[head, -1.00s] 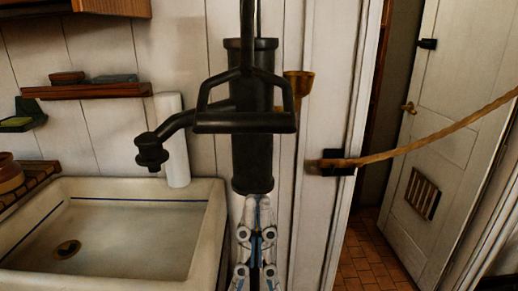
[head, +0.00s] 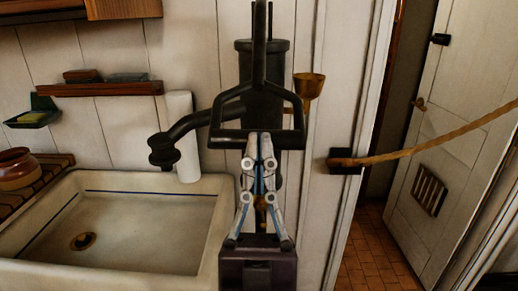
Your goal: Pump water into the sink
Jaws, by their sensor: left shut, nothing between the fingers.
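A black hand pump (head: 264,58) stands against the white plank wall, right of the sink. Its handle (head: 230,139) is a black loop with a flat crossbar, hanging from a rod in front of the pump body. The pump's spout (head: 176,145) reaches left over the back of the white sink (head: 150,238), whose basin looks empty. My left gripper (head: 260,138) points upward with its fingers shut and empty. Its fingertips are at the crossbar in the picture; I cannot tell whether they touch it. The gripper hides the lower pump body. My right gripper is not in view.
A white roll (head: 182,130) stands behind the spout. A wooden shelf (head: 100,89) and a green soap holder (head: 36,116) are on the wall. A brown pot (head: 15,168) stands on a slatted rack at the left. A rope (head: 440,139) crosses the doorway at the right.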

